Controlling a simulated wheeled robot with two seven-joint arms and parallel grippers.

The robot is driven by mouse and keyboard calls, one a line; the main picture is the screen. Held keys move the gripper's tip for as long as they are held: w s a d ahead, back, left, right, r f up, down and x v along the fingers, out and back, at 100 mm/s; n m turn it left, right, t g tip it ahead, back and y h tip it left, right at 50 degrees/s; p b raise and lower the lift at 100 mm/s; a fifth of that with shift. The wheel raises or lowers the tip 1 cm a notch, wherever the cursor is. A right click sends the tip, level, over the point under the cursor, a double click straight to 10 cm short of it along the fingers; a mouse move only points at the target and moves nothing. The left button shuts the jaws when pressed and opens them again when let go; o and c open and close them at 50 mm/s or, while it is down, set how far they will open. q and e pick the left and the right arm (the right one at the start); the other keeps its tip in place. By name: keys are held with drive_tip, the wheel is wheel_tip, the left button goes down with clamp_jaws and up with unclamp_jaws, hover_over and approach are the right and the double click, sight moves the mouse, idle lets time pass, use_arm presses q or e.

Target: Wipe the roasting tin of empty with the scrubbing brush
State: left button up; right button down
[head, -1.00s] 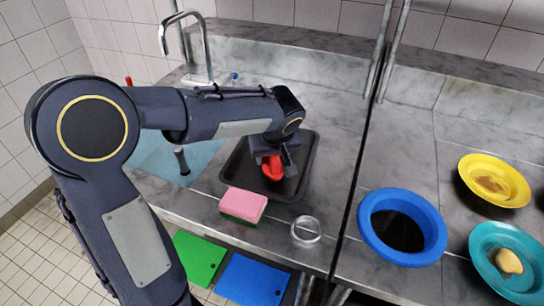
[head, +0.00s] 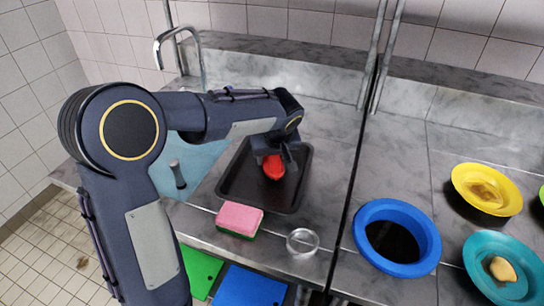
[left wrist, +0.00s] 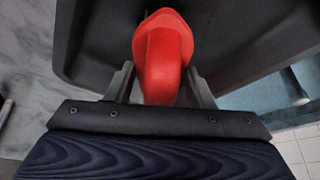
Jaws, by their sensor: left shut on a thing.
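The dark roasting tin (head: 240,186) lies on the grey counter in the middle of the head view. No food shows on the part of its floor that I can see. My left gripper (head: 276,160) is over the tin, shut on a red thing (head: 273,170), which I take to be the scrubbing brush. In the left wrist view the red brush (left wrist: 163,55) sits between the two fingers, with the dark tin (left wrist: 235,45) behind it. Its bristles are hidden, so I cannot tell whether they touch the tin. My right gripper is not in view.
A pink and green sponge (head: 239,220) and a clear glass (head: 302,242) stand in front of the tin. On the right are a blue-rimmed dark opening (head: 423,225), a yellow plate (head: 507,203) and a teal plate (head: 478,279). A tap (head: 180,36) rises behind my arm.

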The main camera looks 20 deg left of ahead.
use_arm(q)
drive_tip(key=shift+r+p, duration=1.55)
drive_tip(key=shift+r, duration=1.25)
drive_tip(key=shift+r, duration=0.1)
drive_tip(key=shift+r+p, duration=0.95)
drive_tip(key=shift+r, duration=0.5)
drive_tip(key=shift+f, duration=0.15)
